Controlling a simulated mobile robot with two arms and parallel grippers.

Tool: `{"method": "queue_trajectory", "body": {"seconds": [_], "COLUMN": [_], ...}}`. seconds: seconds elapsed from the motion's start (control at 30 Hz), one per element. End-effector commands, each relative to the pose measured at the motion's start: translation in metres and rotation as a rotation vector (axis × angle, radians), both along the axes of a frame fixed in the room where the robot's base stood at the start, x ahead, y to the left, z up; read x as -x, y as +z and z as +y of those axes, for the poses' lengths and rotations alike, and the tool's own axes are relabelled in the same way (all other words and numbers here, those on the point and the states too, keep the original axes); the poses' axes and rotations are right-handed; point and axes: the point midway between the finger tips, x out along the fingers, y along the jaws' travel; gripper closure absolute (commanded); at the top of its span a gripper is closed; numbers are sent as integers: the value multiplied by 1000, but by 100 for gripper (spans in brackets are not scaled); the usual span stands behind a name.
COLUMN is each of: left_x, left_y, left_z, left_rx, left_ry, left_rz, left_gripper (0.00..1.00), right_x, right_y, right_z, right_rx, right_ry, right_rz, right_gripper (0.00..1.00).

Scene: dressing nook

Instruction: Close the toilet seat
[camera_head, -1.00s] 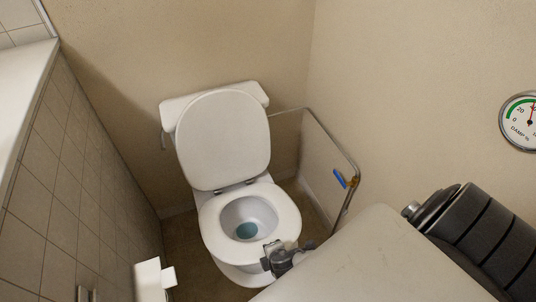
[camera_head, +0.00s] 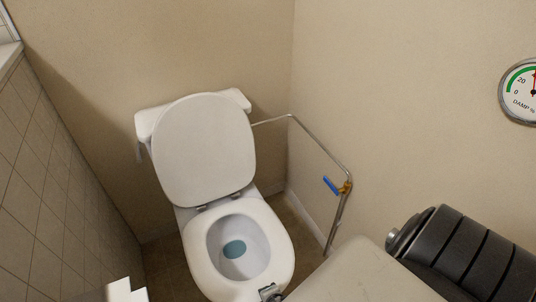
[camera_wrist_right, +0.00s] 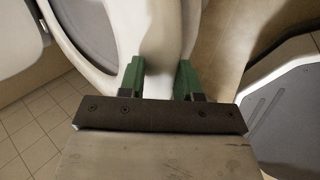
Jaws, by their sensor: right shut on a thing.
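The white toilet (camera_head: 237,262) stands in the corner. Its lid (camera_head: 205,150) is raised and leans back by the tank (camera_head: 235,98). The seat ring (camera_head: 275,235) lies down flat on the bowl, with bluish water inside. My right gripper (camera_head: 270,291) is at the front edge of the seat, at the bottom of the head view, partly cut off. In the right wrist view its green fingers (camera_wrist_right: 160,70) are on either side of the white front rim (camera_wrist_right: 167,40), shut on it.
A metal grab rail (camera_head: 322,143) with a blue piece (camera_head: 331,186) is right of the toilet. Tiled wall (camera_head: 65,190) is at left. A white object (camera_head: 127,290) is at bottom left. A round damp gauge (camera_head: 525,92) hangs at right.

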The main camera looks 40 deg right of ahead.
Motion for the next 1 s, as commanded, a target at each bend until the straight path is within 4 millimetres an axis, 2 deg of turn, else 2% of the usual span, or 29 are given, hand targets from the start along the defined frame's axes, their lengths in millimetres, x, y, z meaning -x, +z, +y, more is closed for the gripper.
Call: {"method": "queue_trajectory", "body": {"seconds": [0.03,0.17,0.2,0.27,0.5,0.63,1.0], "left_x": [0,0,0,0,0,1,1], "left_y": [0,0,0,0,0,4,24], "left_z": [0,0,0,0,0,0,0], "left_rx": [0,0,0,0,0,0,0], "left_ry": [0,0,0,0,0,0,0], "left_rz": [0,0,0,0,1,1,2], "left_gripper": [57,57,57,57,57,57,57], "right_x": [-9,-9,-9,-9,-8,-2,41], "right_y": [5,5,5,5,5,12,68], "right_z": [-3,-3,-3,-3,-3,-1,10], "right_rx": [4,5,5,5,4,2,2], "right_ry": [-3,-3,-3,-3,-3,-2,0], "right_rz": [-18,-17,-17,-17,-15,-14,-8], "right_gripper": [100,100,62,55,55,55,55]}}
